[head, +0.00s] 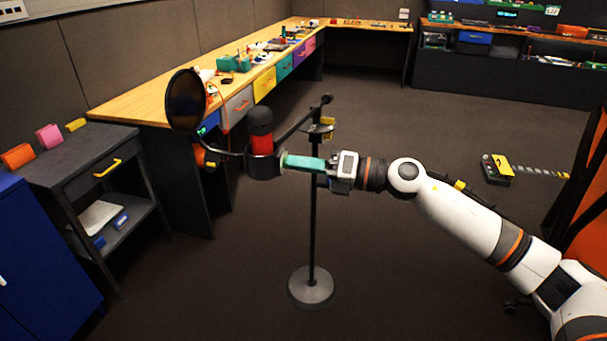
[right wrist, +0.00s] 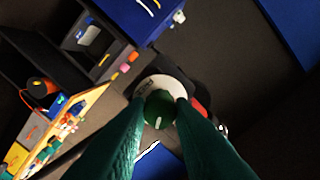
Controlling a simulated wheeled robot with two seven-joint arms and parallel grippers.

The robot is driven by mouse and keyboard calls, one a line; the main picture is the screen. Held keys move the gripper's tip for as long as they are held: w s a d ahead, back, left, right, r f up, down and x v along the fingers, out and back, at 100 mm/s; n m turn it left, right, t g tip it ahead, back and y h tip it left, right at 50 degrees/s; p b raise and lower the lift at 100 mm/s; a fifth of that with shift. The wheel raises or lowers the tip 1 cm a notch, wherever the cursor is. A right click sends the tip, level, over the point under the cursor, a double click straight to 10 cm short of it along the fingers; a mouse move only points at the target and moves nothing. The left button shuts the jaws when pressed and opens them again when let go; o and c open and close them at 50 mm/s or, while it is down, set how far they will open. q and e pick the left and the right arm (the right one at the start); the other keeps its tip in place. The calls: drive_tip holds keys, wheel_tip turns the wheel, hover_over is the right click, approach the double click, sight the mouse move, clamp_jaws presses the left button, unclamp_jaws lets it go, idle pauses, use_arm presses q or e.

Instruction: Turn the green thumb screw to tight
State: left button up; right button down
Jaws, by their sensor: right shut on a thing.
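The green thumb screw (right wrist: 159,106) shows in the right wrist view as a round knob with a short white mark near its lower edge. A pale disc with small, unreadable lettering (right wrist: 147,85) lies behind it. My right gripper (head: 287,160) has its teal fingers shut on the screw, one on each side. In the head view the fingers hide the screw, at the side of the dark holder (head: 262,166). The holder carries an upright black and red microphone (head: 261,122) on a floor stand (head: 313,220). My left gripper is not in view.
A round black pop filter (head: 186,101) sits left of the microphone. The stand's boom and clamp (head: 321,128) are close behind my gripper. A wooden workbench (head: 140,104) and a dark cart (head: 85,150) stand at the left. Open floor surrounds the round stand base (head: 311,288).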

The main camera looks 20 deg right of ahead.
drive_tip(key=shift+f+n+b, duration=0.15)
drive_tip(key=shift+n+b, duration=2.3)
drive_tip(key=shift+n, duration=0.45)
drive_tip(key=shift+a, duration=0.1)
drive_tip(key=c, duration=1.3)
unclamp_jaws()
drive_tip(key=shift+o, duration=0.2)
